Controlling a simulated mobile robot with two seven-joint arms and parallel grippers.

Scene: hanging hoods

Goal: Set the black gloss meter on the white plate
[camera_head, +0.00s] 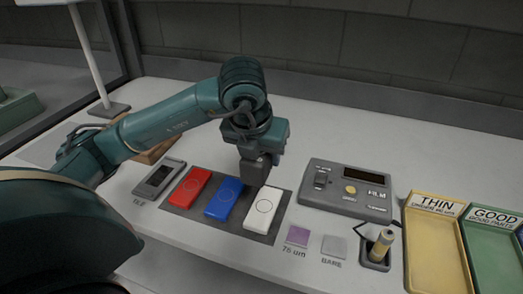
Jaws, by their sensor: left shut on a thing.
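My left gripper (256,153) points down above the back of the dark mat. It is shut on a dark block-shaped thing, which I take to be the black gloss meter (255,172); the fingers partly hide it. The meter's lower end is in the picture between the far ends of the blue and white plates. I cannot tell its exact height or whether it touches anything. The white plate (263,209) lies flat at the right end of the mat, its top face clear, with a thin circle on it. My right gripper is out of view.
A blue plate (223,199) and a red plate (190,187) share the dark mat (276,229). A grey device (159,179) lies left. A film gauge box (346,190), a probe in a holder (380,245), and yellow (432,250) and green (490,255) trays stand right. The back counter is clear.

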